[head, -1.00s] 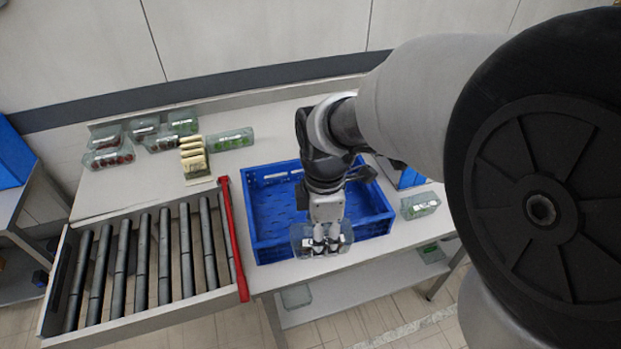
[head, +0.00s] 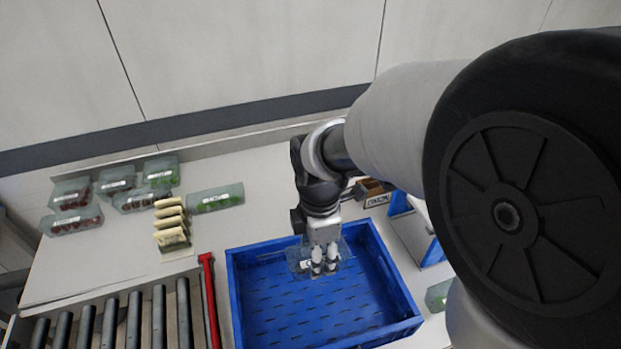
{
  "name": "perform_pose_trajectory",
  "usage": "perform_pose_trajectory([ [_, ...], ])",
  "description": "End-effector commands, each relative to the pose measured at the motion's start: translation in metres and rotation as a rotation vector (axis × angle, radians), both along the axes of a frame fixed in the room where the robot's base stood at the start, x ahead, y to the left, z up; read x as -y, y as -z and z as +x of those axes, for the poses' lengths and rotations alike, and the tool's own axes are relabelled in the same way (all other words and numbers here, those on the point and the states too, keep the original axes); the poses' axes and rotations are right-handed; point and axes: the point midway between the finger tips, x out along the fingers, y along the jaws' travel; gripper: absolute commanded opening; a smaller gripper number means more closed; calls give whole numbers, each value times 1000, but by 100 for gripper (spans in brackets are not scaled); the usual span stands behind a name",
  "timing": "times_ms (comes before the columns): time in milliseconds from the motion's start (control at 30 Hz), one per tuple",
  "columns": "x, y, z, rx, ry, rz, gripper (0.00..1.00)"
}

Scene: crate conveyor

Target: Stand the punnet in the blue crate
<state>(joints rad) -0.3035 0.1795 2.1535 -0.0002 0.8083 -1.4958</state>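My gripper (head: 324,265) hangs over the back part of the blue crate (head: 236,303), fingers pointing down. It is shut on a clear punnet (head: 297,262), whose sides show on both sides of the fingers. The punnet has a white label and looks level. I cannot tell how far it is above the crate floor. The rest of the crate floor looks bare.
Several punnets, some with red and some with green contents, stand at the back left, such as a green one (head: 215,198). A red bar (head: 209,300) and rollers (head: 134,320) lie left of the crate. Another punnet (head: 438,295) is to its right.

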Motion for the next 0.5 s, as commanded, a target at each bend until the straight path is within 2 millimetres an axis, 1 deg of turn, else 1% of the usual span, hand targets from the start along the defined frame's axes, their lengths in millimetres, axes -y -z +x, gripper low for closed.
perform_pose_trajectory([
  [33,0,20,-2,-8,0,-3,25],
  [300,0,92,-1,-6,0,-1,25],
  [400,0,110,-1,-4,0,-1,25],
  [500,0,120,0,-1,0,0,25],
])
